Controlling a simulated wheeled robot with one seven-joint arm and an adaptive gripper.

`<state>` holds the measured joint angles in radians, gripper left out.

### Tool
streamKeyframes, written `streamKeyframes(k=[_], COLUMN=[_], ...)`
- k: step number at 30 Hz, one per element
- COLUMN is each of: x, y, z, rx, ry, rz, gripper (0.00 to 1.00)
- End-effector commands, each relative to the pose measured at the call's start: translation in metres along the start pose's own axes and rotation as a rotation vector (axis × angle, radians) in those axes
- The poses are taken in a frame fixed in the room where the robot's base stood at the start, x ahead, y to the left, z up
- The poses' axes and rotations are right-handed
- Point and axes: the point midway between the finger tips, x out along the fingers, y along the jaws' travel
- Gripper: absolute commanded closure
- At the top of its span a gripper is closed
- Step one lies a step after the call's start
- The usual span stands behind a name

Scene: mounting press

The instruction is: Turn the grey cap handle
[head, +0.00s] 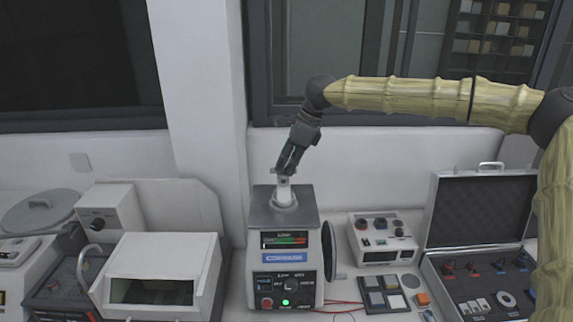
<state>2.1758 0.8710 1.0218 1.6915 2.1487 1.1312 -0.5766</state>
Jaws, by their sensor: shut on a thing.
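The mounting press (284,262) stands at the middle of the bench, a grey box with a front panel, a display and a lit green button. The grey cap handle (284,193) rises upright from the round collar on top of the press. My gripper (285,174) comes down from above, slightly tilted, and is shut on the upper part of the handle. The fingers hide the top of the handle. My arm reaches in from the right.
A white box with a dark window (155,275) stands to the left of the press. A small instrument with knobs (383,240) and an open case (480,215) stand to the right. Red wires and small square samples (384,295) lie on the bench. A wall and window frame are close behind.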

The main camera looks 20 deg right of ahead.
Motion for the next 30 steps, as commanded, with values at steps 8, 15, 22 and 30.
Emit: streamKeyframes(k=[8, 15, 22, 30], x=[-0.0008, -0.0005, -0.0003, -0.0002], y=[-0.0013, -0.0011, -0.0008, -0.0003], z=[0.0007, 0.0006, 0.0004, -0.0004], rx=[-0.045, -0.048, -0.047, -0.046], ry=[-0.001, -0.001, 0.0, 0.001], rz=[0.016, 0.018, 0.018, 0.019], gripper=[1.0, 1.0, 0.75, 0.68])
